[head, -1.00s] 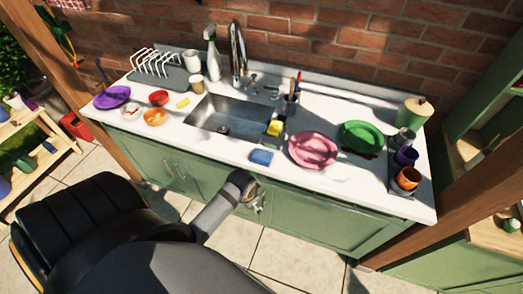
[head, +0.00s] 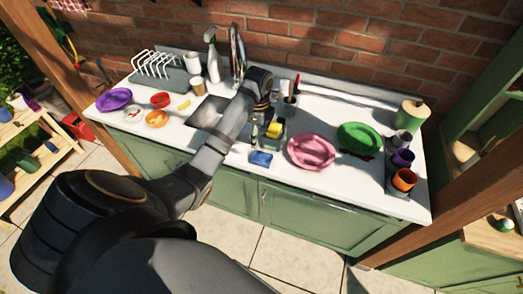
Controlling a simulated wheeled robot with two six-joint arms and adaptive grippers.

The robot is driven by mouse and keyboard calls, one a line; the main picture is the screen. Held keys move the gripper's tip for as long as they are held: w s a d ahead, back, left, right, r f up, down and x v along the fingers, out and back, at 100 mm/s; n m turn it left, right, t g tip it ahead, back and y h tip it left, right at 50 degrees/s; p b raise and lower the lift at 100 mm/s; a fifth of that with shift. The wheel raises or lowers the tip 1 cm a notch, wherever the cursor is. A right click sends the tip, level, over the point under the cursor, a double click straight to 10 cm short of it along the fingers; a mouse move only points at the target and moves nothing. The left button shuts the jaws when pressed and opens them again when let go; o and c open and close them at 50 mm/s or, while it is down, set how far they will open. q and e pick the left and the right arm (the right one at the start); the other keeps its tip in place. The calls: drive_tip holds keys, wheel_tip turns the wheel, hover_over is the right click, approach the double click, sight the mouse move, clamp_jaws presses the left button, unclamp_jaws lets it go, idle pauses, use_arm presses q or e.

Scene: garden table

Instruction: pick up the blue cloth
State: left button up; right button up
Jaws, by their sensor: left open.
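The blue cloth (head: 261,159) lies folded flat on the white counter's front edge, left of the pink plate (head: 311,151). My left arm reaches in from the lower left across the sink. My left gripper (head: 268,132) points down just behind the cloth, beside the yellow sponge (head: 274,130). It is open and looks apart from the cloth; its fingertips are small and partly lost against the sink edge and sponge. My right gripper is out of view.
My arm hides much of the sink (head: 207,112). A utensil cup (head: 289,99) stands behind the gripper. A green plate (head: 359,137) and several cups are to the right. Bowls, a purple plate (head: 114,99) and a dish rack (head: 157,66) are to the left.

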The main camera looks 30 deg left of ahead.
use_arm(q)
drive_tip(key=b, duration=0.6)
hover_over(260, 156)
wheel_tip(260, 156, down, 6)
drive_tip(key=shift+w+a+r, duration=0.1)
drive_tip(key=shift+a+r, duration=0.05)
drive_tip(key=shift+r, duration=0.05)
drive_tip(key=shift+p, duration=0.3)
drive_tip(key=f+b, duration=0.2)
drive_tip(key=f, duration=0.1)
drive_tip(key=f+b, duration=0.1)
drive_tip(key=shift+d+f, duration=0.25)
drive_tip(key=shift+f, duration=0.3)
drive_tip(key=shift+r, duration=0.1)
drive_tip(key=c, duration=0.7)
